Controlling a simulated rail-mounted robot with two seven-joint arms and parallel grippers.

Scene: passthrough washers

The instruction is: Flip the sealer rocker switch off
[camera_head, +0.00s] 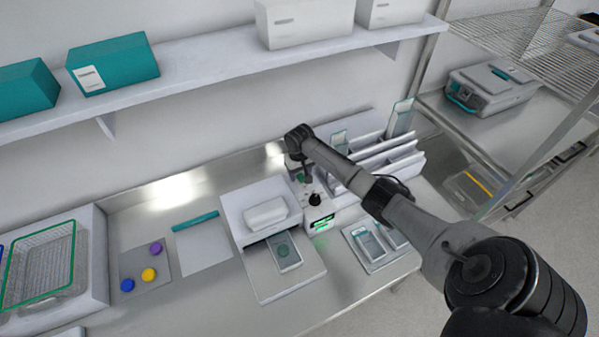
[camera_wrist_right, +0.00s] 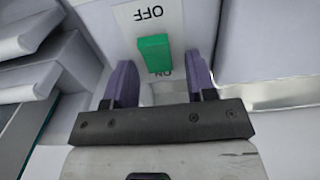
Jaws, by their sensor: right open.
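The green rocker switch (camera_wrist_right: 155,55) sits on a white panel in the right wrist view. An OFF label (camera_wrist_right: 150,13), upside down, is above it, and an ON label is partly covered at its lower edge. Which side is pressed in is hard to tell. My right gripper (camera_wrist_right: 160,70) is open, its two purple-grey fingers on either side of the switch, with nothing held. In the head view my right gripper (camera_head: 298,168) points down at the back of the sealer's control box (camera_head: 320,222). The white sealer (camera_head: 262,235) has a pouch (camera_head: 285,252) on it. My left gripper is not in view.
A black knob (camera_head: 314,200) stands close in front of my right gripper. A white rack (camera_head: 385,160) with slots is to the right, and a pouch tray (camera_head: 372,245) lies in front of it. A shelf (camera_head: 215,60) with boxes hangs above.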

